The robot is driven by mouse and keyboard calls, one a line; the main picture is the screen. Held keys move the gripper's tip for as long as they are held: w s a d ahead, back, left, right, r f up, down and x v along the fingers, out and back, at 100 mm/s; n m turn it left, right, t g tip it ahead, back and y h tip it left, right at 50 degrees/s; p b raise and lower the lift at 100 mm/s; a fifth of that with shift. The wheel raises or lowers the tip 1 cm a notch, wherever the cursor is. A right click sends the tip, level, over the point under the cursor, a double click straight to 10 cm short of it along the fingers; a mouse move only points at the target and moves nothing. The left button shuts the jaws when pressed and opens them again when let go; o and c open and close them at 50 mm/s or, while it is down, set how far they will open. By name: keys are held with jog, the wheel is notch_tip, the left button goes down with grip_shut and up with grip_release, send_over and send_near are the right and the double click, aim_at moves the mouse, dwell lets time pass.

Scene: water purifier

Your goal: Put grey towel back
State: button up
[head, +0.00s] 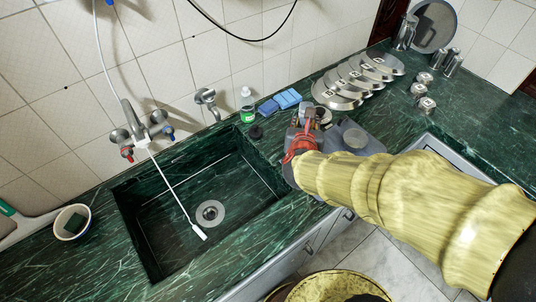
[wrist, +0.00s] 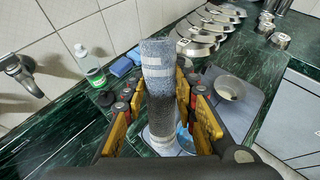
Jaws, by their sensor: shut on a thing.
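The grey towel (wrist: 158,65) looks like an upright roll with pale bands near its top in the wrist view. My gripper (wrist: 161,98) is shut on it, with one yellow-and-black finger on each side. In the head view my gripper (head: 299,143) is over the counter right of the sink, and my arm covers much of the area. The towel's lower end is partly hidden, so I cannot tell whether it touches what is below.
A grey tray (wrist: 252,104) with a small bowl (wrist: 228,88) lies right of the towel. A green-labelled bottle (head: 247,105), blue sponges (head: 287,98) and metal lids (head: 333,97) stand along the wall. The sink (head: 175,225) is open at left. Metal canisters (head: 420,90) stand at back right.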

jog(key=shift+s+a+f, duration=0.2)
jog(key=shift+s+a, duration=0.2)
jog(key=shift+a, duration=0.1)
jog(key=shift+w+a+f+b, duration=0.15)
jog(key=shift+a+b, duration=0.1)
jog(key=shift+b, duration=0.05)
jog(key=w+a+f+b, duration=0.5)
jog(key=w+a+f, duration=0.1)
jog(key=w+f, duration=0.5)
jog(key=shift+w+a+f, duration=0.15)
jog(key=shift+a+f, duration=0.25)
jog(key=shift+f, duration=0.3)
jog(key=shift+f+b, duration=0.2)
jog(key=shift+b, duration=0.25)
jog(key=o, duration=1.1)
jog(key=shift+o, duration=0.2)
